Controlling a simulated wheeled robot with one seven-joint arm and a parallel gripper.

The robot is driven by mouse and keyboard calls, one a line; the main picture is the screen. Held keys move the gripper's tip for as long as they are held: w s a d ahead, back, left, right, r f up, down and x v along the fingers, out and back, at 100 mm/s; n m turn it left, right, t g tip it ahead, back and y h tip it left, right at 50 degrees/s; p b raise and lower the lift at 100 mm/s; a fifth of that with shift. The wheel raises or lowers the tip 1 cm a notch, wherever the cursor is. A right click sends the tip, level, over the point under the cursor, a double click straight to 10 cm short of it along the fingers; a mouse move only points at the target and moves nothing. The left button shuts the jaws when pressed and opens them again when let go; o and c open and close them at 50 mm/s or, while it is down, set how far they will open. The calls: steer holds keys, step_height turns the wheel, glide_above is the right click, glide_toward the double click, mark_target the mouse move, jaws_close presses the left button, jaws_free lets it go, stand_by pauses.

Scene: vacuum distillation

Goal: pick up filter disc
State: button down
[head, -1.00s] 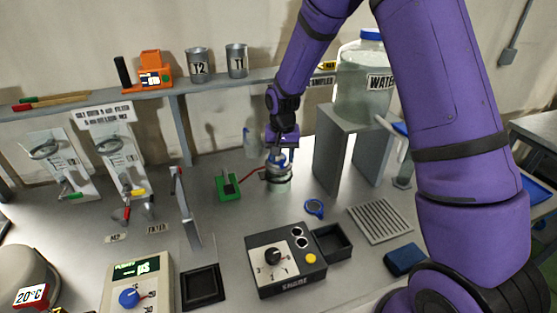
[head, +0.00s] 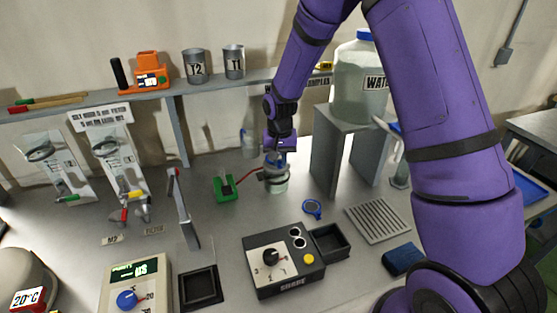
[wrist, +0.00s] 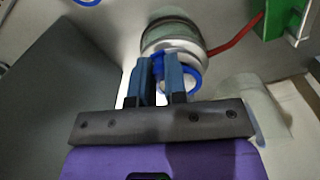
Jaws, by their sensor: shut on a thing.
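My gripper (wrist: 159,82) is shut on a small blue ring-shaped piece (wrist: 190,72) at the top of a round metal-and-glass vessel (wrist: 172,35). In the head view the vessel (head: 275,178) stands upright on the bench, with my gripper (head: 279,156) pointing down over it. The fingers hide part of the blue piece, and I cannot tell whether it is clear of the vessel or is the filter disc. A separate blue-rimmed disc with a tab (head: 312,208) lies flat on the bench, right of the vessel and apart from my gripper.
A red hose (head: 249,175) joins the vessel near a green holder (head: 224,188). A grey stand (head: 325,150) with the water jug (head: 358,85) rises at right. A slatted grey rack (head: 378,220) and a dark control box (head: 284,262) lie in front. A shelf runs behind.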

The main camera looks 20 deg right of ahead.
steer(key=shift+r, duration=0.6)
step_height(320, 180, up, 2)
steer(key=shift+r, duration=0.1)
steer(key=s+r, duration=0.1)
steer(key=s, duration=1.4)
step_height(320, 180, up, 3)
glide_above(280, 160)
steer(key=s, duration=0.1)
step_height(280, 160, down, 6)
steer(key=shift+s+f, duration=0.15)
steer(key=shift+f, duration=0.05)
steer(key=shift+f, duration=0.55)
steer(key=c, duration=1.1)
jaws_free()
